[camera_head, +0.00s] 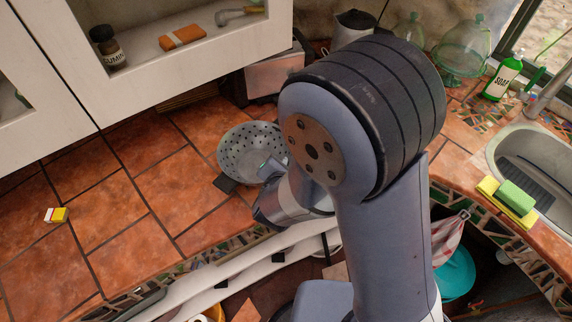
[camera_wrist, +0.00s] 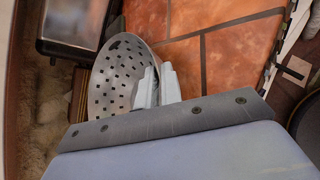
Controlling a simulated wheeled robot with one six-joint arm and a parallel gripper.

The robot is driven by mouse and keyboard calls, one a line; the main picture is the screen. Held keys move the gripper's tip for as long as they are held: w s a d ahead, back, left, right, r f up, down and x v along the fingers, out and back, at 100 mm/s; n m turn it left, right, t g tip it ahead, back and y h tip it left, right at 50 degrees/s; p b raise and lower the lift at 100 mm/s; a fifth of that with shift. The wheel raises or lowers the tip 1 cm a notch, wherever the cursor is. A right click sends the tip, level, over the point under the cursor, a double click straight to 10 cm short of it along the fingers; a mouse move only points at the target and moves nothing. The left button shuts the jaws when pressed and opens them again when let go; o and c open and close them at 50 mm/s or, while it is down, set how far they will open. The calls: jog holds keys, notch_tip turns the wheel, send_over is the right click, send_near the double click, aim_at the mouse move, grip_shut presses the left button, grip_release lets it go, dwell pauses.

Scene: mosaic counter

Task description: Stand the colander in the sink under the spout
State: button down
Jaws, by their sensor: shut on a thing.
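The grey perforated colander (camera_head: 240,145) is over the tiled counter, left of my arm in the head view. It also shows in the wrist view (camera_wrist: 112,78). My gripper (camera_head: 270,168) is shut on the colander's near right side. Its pale fingers (camera_wrist: 157,88) show at the rim in the wrist view. I cannot tell whether the colander touches the tiles. The metal sink (camera_head: 508,150) is at the far right, partly cut off by the picture edge. The grey spout (camera_head: 548,93) rises behind it.
A yellow and green sponge pair (camera_head: 510,202) lies at the sink's front edge. A green soap bottle (camera_head: 502,78) and glass jars (camera_head: 462,50) stand behind. A toaster-like box (camera_head: 274,75) is behind the colander. White cabinets (camera_head: 150,50) overhang the left counter, where a small yellow-white box (camera_head: 56,215) lies.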

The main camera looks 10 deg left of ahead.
jog(key=c, duration=1.6)
grip_release()
jog(key=shift+o, duration=0.2)
